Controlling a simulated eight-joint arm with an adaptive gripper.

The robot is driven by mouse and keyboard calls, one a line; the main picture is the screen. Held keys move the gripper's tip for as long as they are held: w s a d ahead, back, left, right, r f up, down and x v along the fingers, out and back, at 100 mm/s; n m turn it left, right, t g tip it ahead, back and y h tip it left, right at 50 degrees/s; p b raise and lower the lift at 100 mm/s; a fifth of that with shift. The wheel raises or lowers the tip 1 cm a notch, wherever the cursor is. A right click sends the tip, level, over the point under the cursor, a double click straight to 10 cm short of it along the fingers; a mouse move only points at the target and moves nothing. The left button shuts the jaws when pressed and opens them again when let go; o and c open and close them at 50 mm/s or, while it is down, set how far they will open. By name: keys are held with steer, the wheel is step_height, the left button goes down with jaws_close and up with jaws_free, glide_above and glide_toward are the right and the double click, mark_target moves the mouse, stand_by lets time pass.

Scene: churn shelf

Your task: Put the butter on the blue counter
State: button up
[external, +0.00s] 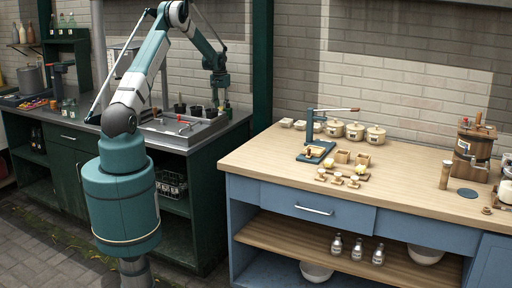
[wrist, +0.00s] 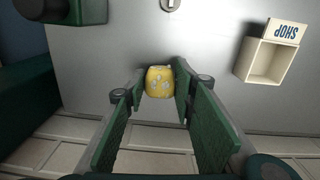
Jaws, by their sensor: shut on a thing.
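The butter is a yellow block (wrist: 160,81) with pale marks, between my fingertips in the wrist view. My gripper (wrist: 155,84) has its green fingers on either side of it and is shut on it. In the external view my gripper (external: 218,96) hangs at the right part of the green counter (external: 225,127) with the grey top. The butter cannot be made out there. The blue counter (external: 300,203) stands to the right, with a light wooden top (external: 262,157).
On the wooden top are a blue-based press (external: 318,150), lidded pots (external: 355,131), small wooden pieces (external: 338,179) and a churn (external: 474,145). Its front left is bare. A gap and a green post (external: 262,60) lie between the counters. A small "SHOP" box (wrist: 270,58) shows in the wrist view.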

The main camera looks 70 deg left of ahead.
mark_target(221, 107)
steer(key=shift+f, duration=0.25)
steer(key=o, duration=0.9)
steer(key=shift+r+p, duration=0.2)
steer(key=shift+p, duration=0.1)
steer(key=shift+a+r, duration=0.15)
steer(key=shift+r, duration=3.6)
